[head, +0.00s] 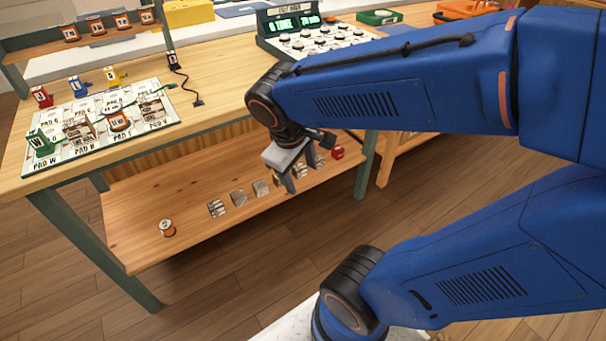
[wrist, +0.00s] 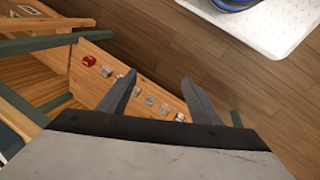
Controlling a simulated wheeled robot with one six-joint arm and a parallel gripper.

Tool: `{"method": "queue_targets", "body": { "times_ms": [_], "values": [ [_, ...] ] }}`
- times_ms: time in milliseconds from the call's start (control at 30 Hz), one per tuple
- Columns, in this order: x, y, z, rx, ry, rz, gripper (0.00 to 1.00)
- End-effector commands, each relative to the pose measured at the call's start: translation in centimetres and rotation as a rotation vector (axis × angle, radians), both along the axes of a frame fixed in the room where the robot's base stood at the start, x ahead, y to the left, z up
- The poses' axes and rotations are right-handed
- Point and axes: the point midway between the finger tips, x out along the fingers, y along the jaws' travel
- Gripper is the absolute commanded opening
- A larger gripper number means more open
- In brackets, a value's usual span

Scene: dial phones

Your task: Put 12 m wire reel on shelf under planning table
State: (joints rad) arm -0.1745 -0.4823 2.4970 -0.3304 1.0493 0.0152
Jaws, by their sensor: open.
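A small wire reel with an orange band and pale top (head: 167,228) stands on the lower shelf (head: 150,200) under the planning table (head: 215,75), near its left front. Another orange-banded reel (head: 118,122) stands on the pad board on the tabletop. Several similar reels sit on the raised rack, one at its left (head: 70,32). The length labels are too small to read. My gripper (head: 296,186) is open and empty, hanging by the table's front edge over the right part of the shelf. It also shows in the wrist view (wrist: 159,80), with nothing between the fingers.
A green table leg (head: 366,165) stands right of my gripper. Shelf space between the reel and blocks is bare.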

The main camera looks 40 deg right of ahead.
Motion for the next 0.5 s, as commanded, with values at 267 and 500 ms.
{"method": "queue_targets", "body": {
  "times_ms": [267, 500],
  "values": [
    [-3.3, 1.4, 2.7, 0.223, -0.192, -0.166, 0.58],
    [-4.5, 2.4, 4.1, 0.33, -0.29, -0.235, 0.58]
  ]
}}
